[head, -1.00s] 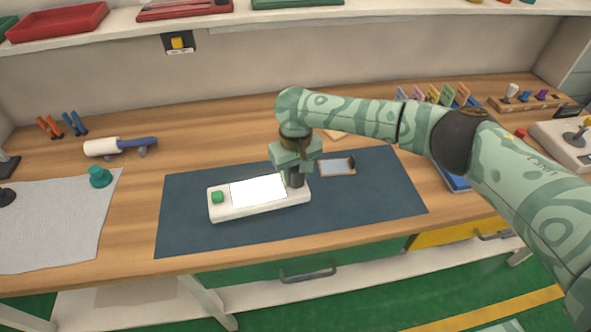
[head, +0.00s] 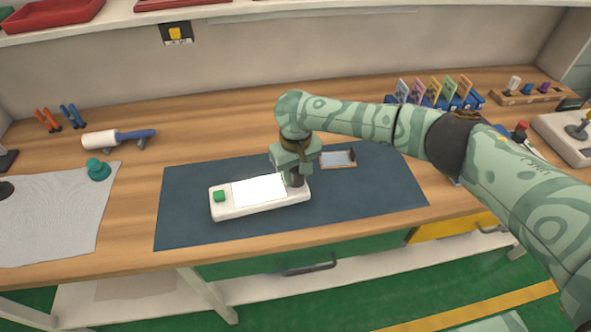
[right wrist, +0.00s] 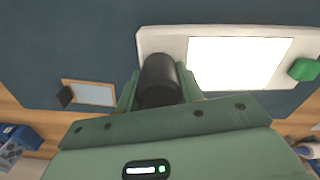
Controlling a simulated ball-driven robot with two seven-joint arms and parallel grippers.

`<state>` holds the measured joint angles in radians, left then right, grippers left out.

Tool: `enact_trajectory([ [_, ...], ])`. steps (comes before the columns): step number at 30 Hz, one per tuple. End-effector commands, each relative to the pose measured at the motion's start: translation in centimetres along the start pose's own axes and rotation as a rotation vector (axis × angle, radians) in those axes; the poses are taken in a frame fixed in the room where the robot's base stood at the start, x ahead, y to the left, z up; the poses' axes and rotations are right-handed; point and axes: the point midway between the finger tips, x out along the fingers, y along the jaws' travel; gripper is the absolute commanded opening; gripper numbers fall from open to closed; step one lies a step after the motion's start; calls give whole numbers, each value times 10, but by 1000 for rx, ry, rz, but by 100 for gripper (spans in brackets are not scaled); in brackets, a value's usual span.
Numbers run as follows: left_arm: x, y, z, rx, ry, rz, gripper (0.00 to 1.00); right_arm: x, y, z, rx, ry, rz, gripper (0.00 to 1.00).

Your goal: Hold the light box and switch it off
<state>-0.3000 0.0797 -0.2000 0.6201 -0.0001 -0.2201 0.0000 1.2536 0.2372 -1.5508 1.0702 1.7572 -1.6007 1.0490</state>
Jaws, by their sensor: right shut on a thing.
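The light box (head: 240,207) is a white, flat box lying on the dark blue mat (head: 375,195). Its panel (head: 259,190) glows bright white. A green button (head: 219,196) sits at its left end in the head view. My right gripper (head: 295,180) is shut on the light box at its right end, seen from above. In the right wrist view the light box (right wrist: 155,42) lies beyond the gripper (right wrist: 160,80), with the lit panel (right wrist: 235,62) and green button (right wrist: 304,69) to the right. The fingertips are partly hidden. My left gripper is not in view.
A small framed plate (head: 338,159) lies on the mat behind my right gripper. A lint roller (head: 118,138), a teal knob (head: 98,169) on a grey cloth (head: 55,215) and pliers (head: 60,118) are at left. Colored cards in a rack (head: 432,92) stand back right. The mat's right part is clear.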

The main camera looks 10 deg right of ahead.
Motion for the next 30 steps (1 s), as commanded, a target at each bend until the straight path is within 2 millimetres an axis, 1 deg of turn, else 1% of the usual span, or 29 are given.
enact_trajectory([
  [19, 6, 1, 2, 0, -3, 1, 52, 19, 0, 0, 0, 1, -1, 0],
  [28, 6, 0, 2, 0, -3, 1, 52, 18, 0, 0, 0, 1, -1, 0],
  [29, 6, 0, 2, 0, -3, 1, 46, 19, 0, 0, 0, 0, 0, 0],
  [30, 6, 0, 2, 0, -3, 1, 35, 18, 0, 0, 0, 0, 0, 0],
])
